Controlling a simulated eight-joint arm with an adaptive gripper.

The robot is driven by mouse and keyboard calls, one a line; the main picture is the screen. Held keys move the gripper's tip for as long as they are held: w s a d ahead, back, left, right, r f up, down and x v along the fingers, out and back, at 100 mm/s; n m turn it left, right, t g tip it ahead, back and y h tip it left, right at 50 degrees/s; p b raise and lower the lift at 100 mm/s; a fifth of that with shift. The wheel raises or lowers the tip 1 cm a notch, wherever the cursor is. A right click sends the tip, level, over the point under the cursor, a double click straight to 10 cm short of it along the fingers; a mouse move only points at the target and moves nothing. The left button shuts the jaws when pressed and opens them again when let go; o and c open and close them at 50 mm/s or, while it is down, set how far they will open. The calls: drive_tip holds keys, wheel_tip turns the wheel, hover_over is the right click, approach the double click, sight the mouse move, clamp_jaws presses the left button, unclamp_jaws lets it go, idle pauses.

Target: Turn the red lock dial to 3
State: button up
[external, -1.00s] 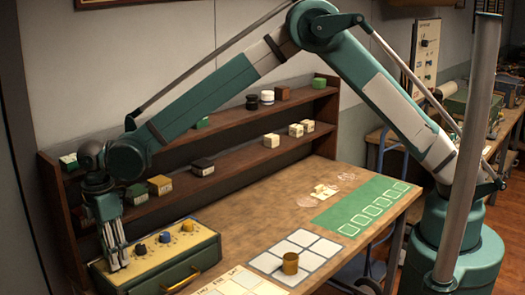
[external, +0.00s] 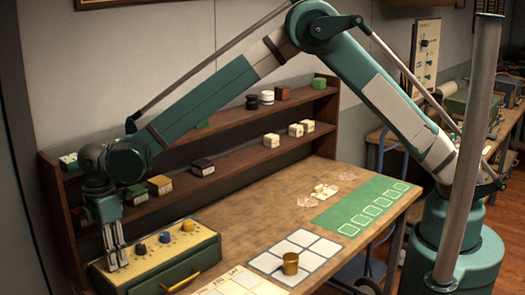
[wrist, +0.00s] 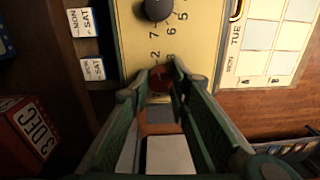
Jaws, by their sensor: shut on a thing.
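The lock box (external: 160,265) is a green case with a yellow top panel at the left end of the bench. My gripper (external: 117,264) points down over the panel's left end. In the wrist view, the red dial (wrist: 160,77) shows between my fingertips, and my gripper is shut on it. Printed numbers stand around it on the yellow panel (wrist: 140,40). My fingers hide part of the dial and some numbers, so I cannot read its setting. A dark dial (external: 140,249), a blue dial (external: 165,237) and a yellow dial (external: 187,226) stand in a row to the right.
A brass drawer handle (external: 182,282) is on the box's front. Shelves (external: 235,162) with small blocks stand behind. A white grid sheet (external: 300,246) with a brass cup (external: 290,262) and a green mat (external: 360,208) lie to the right. The bench between is mostly clear.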

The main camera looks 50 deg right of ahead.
drive_tip(key=shift+f+m, duration=0.1)
drive_tip(key=shift+m, duration=0.3)
drive_tip(key=m+b, duration=0.2)
drive_tip(key=m, duration=0.1)
drive_tip(key=shift+b, duration=0.4)
drive_tip(key=shift+d+m+b, duration=0.1)
drive_tip(key=shift+m+b, duration=0.7)
drive_tip(key=shift+m, duration=1.2)
drive_tip(key=o, duration=0.9)
drive_tip(key=shift+w+d+r, duration=0.1)
drive_tip(key=shift+r, duration=2.95)
drive_tip(key=shift+w+d+r, duration=0.1)
drive_tip(key=shift+r, duration=2.95)
